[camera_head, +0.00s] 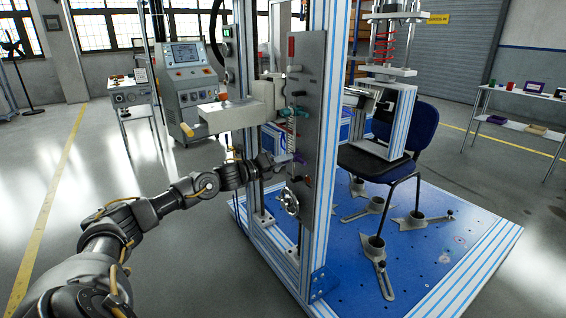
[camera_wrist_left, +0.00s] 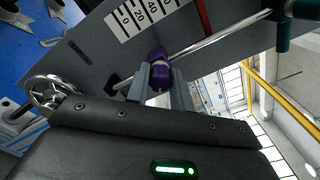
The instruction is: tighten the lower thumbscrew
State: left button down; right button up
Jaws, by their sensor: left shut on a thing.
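The lower thumbscrew, a purple knob (camera_wrist_left: 158,75), sits on a thin metal rod against the grey panel in the left wrist view. My left gripper (camera_wrist_left: 160,82) is shut on it, with one finger on each side. In the head view my left arm reaches in from the left, and my left gripper (camera_head: 284,161) is at the panel (camera_head: 312,130), beside a small purple spot (camera_head: 298,157). A teal clamp part (camera_head: 293,111) is higher on the panel; it also shows in the left wrist view (camera_wrist_left: 284,32). My right gripper is not in view.
A metal handwheel (camera_head: 288,201) is below my left gripper. The blue and white frame posts (camera_head: 323,230) stand close by. A beige arm-like block (camera_head: 232,115) juts out above my forearm. A blue chair (camera_head: 410,135) stands behind the panel. The floor at left is clear.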

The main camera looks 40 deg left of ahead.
pick_arm(q)
jog(key=shift+f, duration=0.1)
jog(key=c, duration=1.2)
grip_release()
jog(key=shift+s, duration=0.1)
jog(key=v, duration=1)
jog(key=shift+s, duration=0.3)
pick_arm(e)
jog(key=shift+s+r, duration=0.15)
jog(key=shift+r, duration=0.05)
pick_arm(q)
jog(key=shift+a, duration=0.1)
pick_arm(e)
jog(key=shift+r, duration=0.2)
